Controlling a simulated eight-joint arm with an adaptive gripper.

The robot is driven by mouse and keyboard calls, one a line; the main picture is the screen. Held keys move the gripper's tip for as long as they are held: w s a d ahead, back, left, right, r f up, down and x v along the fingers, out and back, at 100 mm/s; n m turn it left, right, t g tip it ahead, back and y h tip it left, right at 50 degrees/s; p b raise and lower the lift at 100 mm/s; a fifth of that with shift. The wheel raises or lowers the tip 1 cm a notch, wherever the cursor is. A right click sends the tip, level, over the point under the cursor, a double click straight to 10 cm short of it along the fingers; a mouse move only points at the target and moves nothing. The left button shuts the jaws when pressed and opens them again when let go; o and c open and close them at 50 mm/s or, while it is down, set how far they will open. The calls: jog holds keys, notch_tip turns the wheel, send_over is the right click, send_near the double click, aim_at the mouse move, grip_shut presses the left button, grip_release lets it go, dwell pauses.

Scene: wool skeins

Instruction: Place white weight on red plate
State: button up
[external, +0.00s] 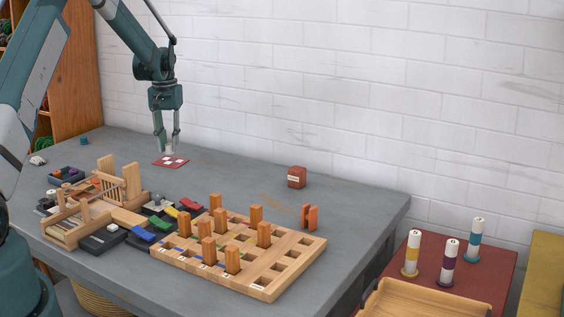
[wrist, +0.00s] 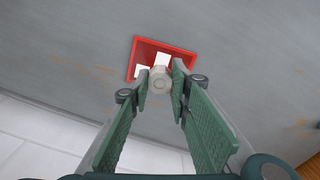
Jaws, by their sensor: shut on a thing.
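The red plate (external: 183,161) lies flat near the back of the grey table and carries white patches on its face. It also shows in the wrist view (wrist: 186,54), just beyond my fingertips. My gripper (external: 169,147) points down over the plate's back part. In the wrist view its fingers (wrist: 159,84) are shut on the white weight (wrist: 160,79), a small pale round piece. The weight overlaps the plate's near edge in that view. Whether its underside touches the plate I cannot tell. In the external view the weight is small and mostly hidden between the fingers.
A wooden peg board (external: 273,290) with orange blocks stands at the front. A wooden loom-like frame (external: 121,185) and dark trays stand left of it. A reddish-brown box (external: 297,177) sits further right. The white brick wall is close behind the plate. Table around the plate is clear.

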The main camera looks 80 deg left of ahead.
aim_at(169, 145)
jog(key=shift+f, duration=1.45)
jog(key=shift+f+b, duration=0.2)
jog(key=shift+b, duration=0.1)
jog(key=o, duration=1)
jog(key=shift+r, duration=0.2)
notch_tip(169, 145, up, 12)
jog(key=shift+p, duration=0.8)
